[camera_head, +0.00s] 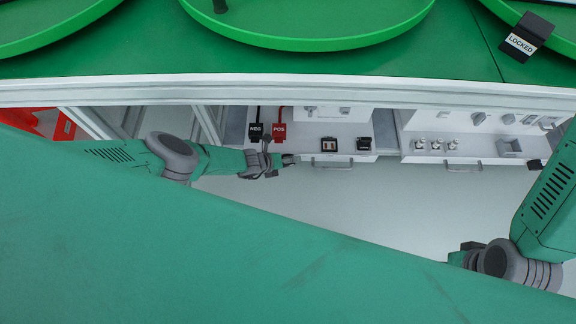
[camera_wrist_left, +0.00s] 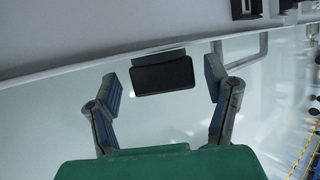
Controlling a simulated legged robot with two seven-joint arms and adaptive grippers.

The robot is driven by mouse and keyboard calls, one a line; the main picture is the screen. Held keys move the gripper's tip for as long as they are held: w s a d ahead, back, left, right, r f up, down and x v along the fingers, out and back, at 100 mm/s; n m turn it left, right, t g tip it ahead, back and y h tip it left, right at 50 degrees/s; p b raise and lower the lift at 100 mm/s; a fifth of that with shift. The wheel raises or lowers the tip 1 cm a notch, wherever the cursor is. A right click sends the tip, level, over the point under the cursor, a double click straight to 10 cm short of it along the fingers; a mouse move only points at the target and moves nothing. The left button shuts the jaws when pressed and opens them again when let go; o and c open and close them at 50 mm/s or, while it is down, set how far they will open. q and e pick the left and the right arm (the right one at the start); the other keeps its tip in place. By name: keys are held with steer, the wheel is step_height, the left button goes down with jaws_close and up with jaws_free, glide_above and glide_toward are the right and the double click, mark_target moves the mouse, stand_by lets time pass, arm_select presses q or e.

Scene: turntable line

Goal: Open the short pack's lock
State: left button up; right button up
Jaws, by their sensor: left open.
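My left gripper (camera_head: 286,160) reaches in from the left to the front edge of a white unit (camera_head: 312,133). In the left wrist view the gripper (camera_wrist_left: 163,88) is open, and a flat black tab (camera_wrist_left: 162,75) at the unit's front edge lies between and beyond its fingers, with no clear contact. I cannot tell whether this tab is the lock. A black piece with a "LOCKED" label (camera_head: 520,43) shows at the top right, by a green disc. My right gripper (camera_head: 468,252) is low at the right, and its fingers do not show clearly. No pack can be identified as the short one.
Black "NEG" (camera_head: 256,131) and red "POS" (camera_head: 279,130) blocks stand beside the left gripper. A handle (camera_head: 332,164) juts from the unit's front. A second white unit (camera_head: 425,148) with several knobs stands to the right. Green round turntables (camera_head: 310,43) lie above the long rail (camera_head: 300,90).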

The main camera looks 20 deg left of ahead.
arm_select(q)
steer(key=shift+w+d+f+b, duration=0.15)
steer(key=shift+w+f+b, duration=0.15)
steer(key=shift+f, duration=0.15)
steer(key=shift+d, duration=0.1)
steer(key=shift+d, duration=0.1)
